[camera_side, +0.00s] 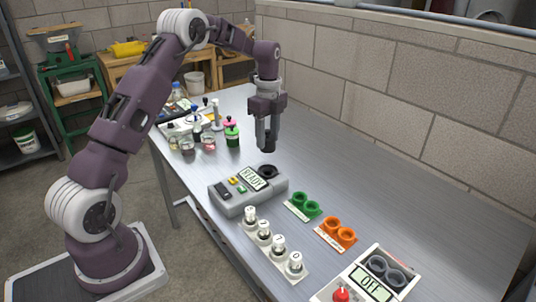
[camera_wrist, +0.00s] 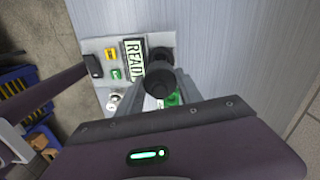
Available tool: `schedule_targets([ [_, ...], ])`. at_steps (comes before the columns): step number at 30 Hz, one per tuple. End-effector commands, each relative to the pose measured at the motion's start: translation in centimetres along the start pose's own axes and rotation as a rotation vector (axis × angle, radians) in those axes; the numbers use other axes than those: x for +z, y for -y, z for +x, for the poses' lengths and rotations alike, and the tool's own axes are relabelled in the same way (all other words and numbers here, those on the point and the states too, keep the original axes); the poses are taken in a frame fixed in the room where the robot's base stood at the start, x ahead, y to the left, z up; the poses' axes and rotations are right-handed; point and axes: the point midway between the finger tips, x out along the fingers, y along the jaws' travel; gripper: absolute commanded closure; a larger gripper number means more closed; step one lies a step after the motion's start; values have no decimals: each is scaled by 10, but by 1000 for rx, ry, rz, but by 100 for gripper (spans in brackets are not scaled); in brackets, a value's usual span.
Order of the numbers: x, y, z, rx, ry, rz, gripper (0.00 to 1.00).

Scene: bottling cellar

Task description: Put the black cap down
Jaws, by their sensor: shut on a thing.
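My gripper (camera_side: 267,138) is shut on the black cap (camera_side: 266,149) and holds it in the air above the metal table. In the wrist view the cap (camera_wrist: 160,82) is a dark round piece between the fingertips (camera_wrist: 158,92). In the side view the cap hangs above and just behind the grey device (camera_side: 235,203), apart from it. The device has a READY display (camera_side: 254,180) and a dark round part (camera_side: 267,171) at its far end. In the wrist view that round part (camera_wrist: 162,53) shows just beyond the cap, partly hidden.
White-capped vials stand in a rack (camera_side: 287,268) in front of the device. A green double holder (camera_side: 304,206), an orange double holder (camera_side: 336,235) and a box reading OFF (camera_side: 370,285) stand right. Several bottles and jars (camera_side: 208,141) crowd the far left. Table right of my gripper is clear.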

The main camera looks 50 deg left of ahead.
Motion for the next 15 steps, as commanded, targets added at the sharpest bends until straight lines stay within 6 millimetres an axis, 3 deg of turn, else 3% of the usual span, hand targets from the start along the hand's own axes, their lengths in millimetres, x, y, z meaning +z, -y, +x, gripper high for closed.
schedule_targets([
  [4,-21,-6,-8,2,-1,3,96],
  [12,-114,-56,22,2,1,5,96],
  [15,-137,-76,30,1,1,5,96],
])
